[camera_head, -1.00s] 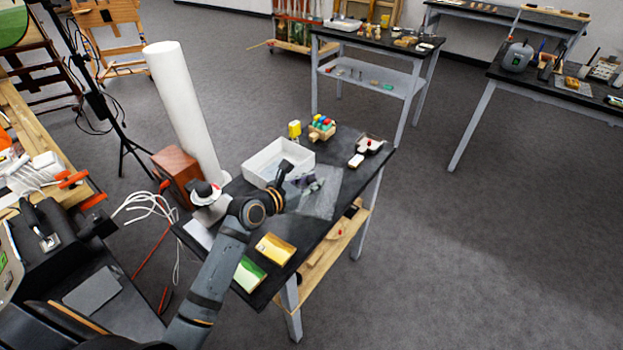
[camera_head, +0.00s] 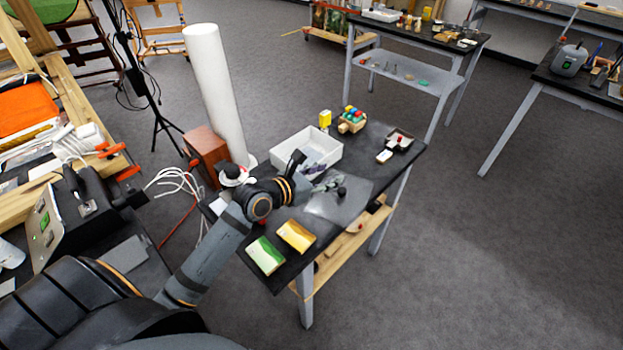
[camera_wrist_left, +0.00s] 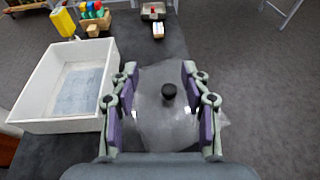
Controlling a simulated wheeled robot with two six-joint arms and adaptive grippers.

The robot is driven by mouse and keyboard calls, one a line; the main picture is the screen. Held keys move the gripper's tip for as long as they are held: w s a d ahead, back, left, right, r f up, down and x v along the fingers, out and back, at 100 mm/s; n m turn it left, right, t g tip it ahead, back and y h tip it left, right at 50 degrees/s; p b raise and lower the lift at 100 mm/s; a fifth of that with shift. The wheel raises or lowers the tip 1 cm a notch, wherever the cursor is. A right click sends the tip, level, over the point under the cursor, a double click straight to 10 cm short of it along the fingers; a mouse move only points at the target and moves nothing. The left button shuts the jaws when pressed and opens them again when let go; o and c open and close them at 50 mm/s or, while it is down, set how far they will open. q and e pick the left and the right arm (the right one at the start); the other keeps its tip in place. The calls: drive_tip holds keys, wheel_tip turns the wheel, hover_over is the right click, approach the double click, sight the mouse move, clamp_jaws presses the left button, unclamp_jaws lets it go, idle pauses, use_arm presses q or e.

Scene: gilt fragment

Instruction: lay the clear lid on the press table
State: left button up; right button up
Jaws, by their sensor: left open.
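The clear lid (camera_head: 345,207) is a see-through sheet with a black knob. It is at the right front edge of the dark press table (camera_head: 378,157), beside the white tray (camera_head: 330,157). In the left wrist view the lid (camera_wrist_left: 163,125) lies between and beyond my fingers, with its knob (camera_wrist_left: 168,91) upright in the gap. My left gripper (camera_head: 332,182) is open and empty, over the lid. In the left wrist view the left gripper (camera_wrist_left: 160,85) shows its purple pads apart on both sides of the knob, not touching it. My right gripper is not in view.
Green (camera_head: 265,255) and yellow (camera_head: 296,236) pads lie in front. A tall white roll (camera_head: 213,95) stands behind left.

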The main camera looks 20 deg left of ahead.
use_arm(q)
drive_tip(key=p+v, duration=0.5)
drive_tip(key=v, duration=0.2)
drive_tip(key=shift+s+r+p, duration=0.15)
drive_tip(key=shift+s+p, duration=0.1)
drive_tip(key=shift+p, duration=0.1)
